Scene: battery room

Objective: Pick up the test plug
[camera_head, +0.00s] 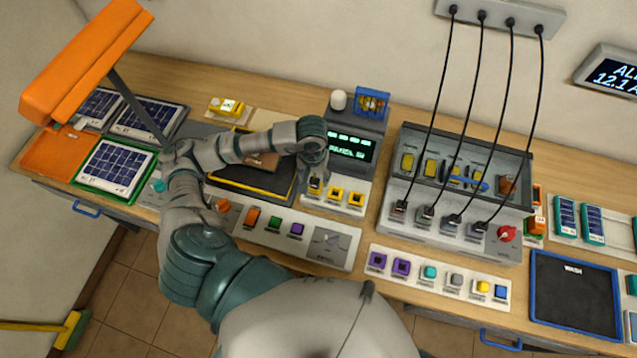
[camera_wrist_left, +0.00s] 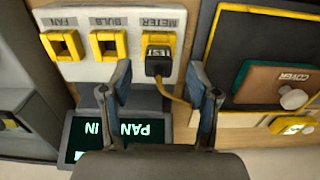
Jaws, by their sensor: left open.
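The test plug (camera_wrist_left: 158,61) is a black block labelled TEST with a yellow cord. It sits in the METER socket, the one beside the empty yellow BULB socket (camera_wrist_left: 108,44) and FAN socket (camera_wrist_left: 62,46) on a white panel (camera_wrist_left: 80,72). In the head view the plug (camera_head: 315,187) shows just below my left gripper (camera_head: 314,174). In the wrist view my left gripper (camera_wrist_left: 160,72) is open, with one finger on each side of the plug. I cannot tell whether the fingers touch it or are still above it. My right gripper is not in view.
A display unit (camera_head: 352,146) stands behind the sockets. A black tray with a brown COVER piece (camera_wrist_left: 275,84) lies beside them. A grey charger box (camera_head: 455,230) with black cables stands to the right. An orange lamp (camera_head: 85,60) overhangs the left end.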

